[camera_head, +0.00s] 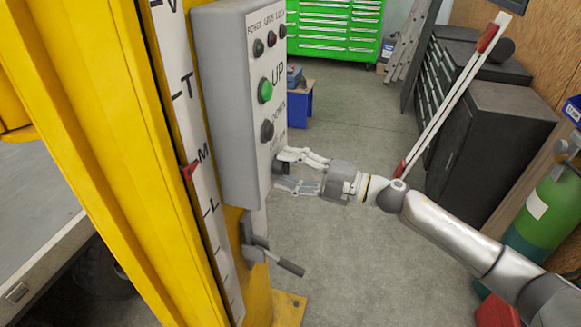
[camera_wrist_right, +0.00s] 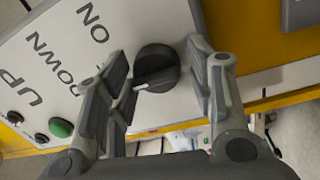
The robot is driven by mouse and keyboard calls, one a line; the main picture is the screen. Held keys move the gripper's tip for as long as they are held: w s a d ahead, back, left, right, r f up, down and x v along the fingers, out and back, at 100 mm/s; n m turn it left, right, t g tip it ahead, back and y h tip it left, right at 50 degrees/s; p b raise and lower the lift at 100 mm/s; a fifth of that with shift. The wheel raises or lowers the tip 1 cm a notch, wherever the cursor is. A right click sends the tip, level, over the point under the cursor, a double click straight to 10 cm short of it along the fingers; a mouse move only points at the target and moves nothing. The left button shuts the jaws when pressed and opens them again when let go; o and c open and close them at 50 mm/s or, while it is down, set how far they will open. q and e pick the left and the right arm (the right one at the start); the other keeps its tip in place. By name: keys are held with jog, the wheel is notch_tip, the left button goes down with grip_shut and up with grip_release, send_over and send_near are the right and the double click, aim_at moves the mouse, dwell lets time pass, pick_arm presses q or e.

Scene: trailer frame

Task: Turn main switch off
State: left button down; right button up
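The main switch is a black round knob (camera_wrist_right: 158,66) on the white face of the grey control box (camera_head: 228,100). A white mark on the knob points to its lower left in the right wrist view, and a rotated ON or NO label is beside it. My right gripper (camera_head: 282,171) is at the lower end of the box face, its fingers spread. In the right wrist view my right gripper (camera_wrist_right: 157,84) has one finger on either side of the knob. I cannot tell whether either finger touches it. In the head view the fingers largely hide the knob. My left gripper is not in view.
A green button (camera_head: 265,90) and a dark button (camera_head: 267,130) sit above the switch. The box is on a yellow post (camera_head: 170,200), with a grey lever (camera_head: 285,263) below. Dark cabinets (camera_head: 495,140) and a green cylinder (camera_head: 545,210) stand right. Bare floor lies between.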

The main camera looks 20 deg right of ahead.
jog(key=shift+o, duration=0.5)
jog(key=shift+r, duration=0.1)
jog(key=shift+d, duration=0.15)
jog(key=v, duration=1.1)
jog(key=shift+s+d, duration=0.25)
jog(key=shift+s, duration=0.05)
